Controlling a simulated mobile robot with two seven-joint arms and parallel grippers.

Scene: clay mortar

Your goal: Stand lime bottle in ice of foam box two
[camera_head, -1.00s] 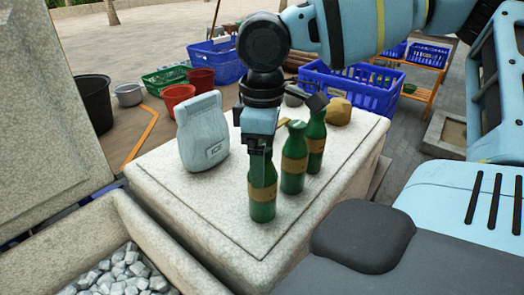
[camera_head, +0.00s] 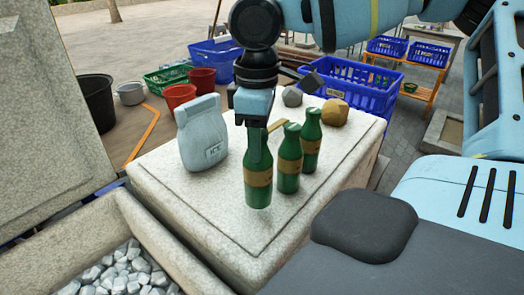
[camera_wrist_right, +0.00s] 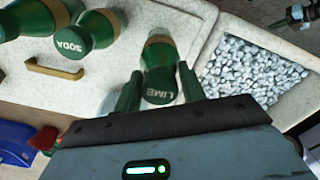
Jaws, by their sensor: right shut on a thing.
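The lime bottle (camera_head: 258,178) is green with a tan band. My right gripper (camera_head: 259,150) is shut on its upper part and holds it upright, seemingly just above the closed foam box lid (camera_head: 215,222). In the right wrist view the bottle's cap, marked LIME (camera_wrist_right: 160,94), sits between the fingers. The open foam box (camera_head: 70,236) at lower left holds grey-white ice (camera_head: 120,272); the ice also shows at right in the wrist view (camera_wrist_right: 250,70). No number shows on either box.
Two similar green bottles (camera_head: 289,160) (camera_head: 311,142) stand close right of the held one; one cap reads SODA (camera_wrist_right: 72,44). An ice bag (camera_head: 202,135), a grey stone (camera_head: 292,97) and a tan lump (camera_head: 334,112) are on the lid. The open box's wall (camera_head: 160,238) adjoins.

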